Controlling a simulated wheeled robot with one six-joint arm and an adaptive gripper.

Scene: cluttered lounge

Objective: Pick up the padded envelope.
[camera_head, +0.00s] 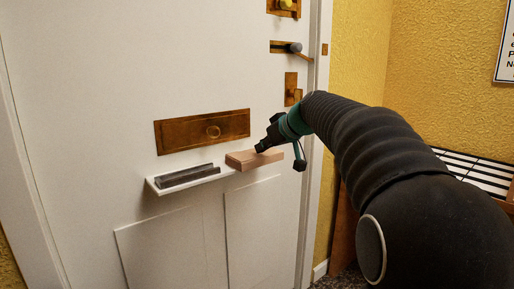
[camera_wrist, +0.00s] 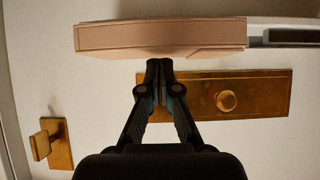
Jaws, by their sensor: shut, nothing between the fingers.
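A flat, pinkish-tan, box-like packet (camera_head: 254,160), the only thing here that could be the padded envelope, lies at the right end of a narrow white ledge on the door. It also shows in the wrist view (camera_wrist: 160,38), across the top of the picture. My gripper (camera_head: 262,147) is at the packet's upper side in the head view. In the wrist view its fingertips (camera_wrist: 160,64) are together with nothing between them, right at the packet's edge. I cannot tell whether they touch it.
A dark grey bar-like thing (camera_head: 188,175) lies on the white ledge (camera_head: 160,190) to the packet's left. A brass letter plate (camera_head: 203,131) with a round knob is above the ledge. A brass latch plate (camera_head: 291,88) and a dark handle (camera_head: 289,47) are up the door's right side.

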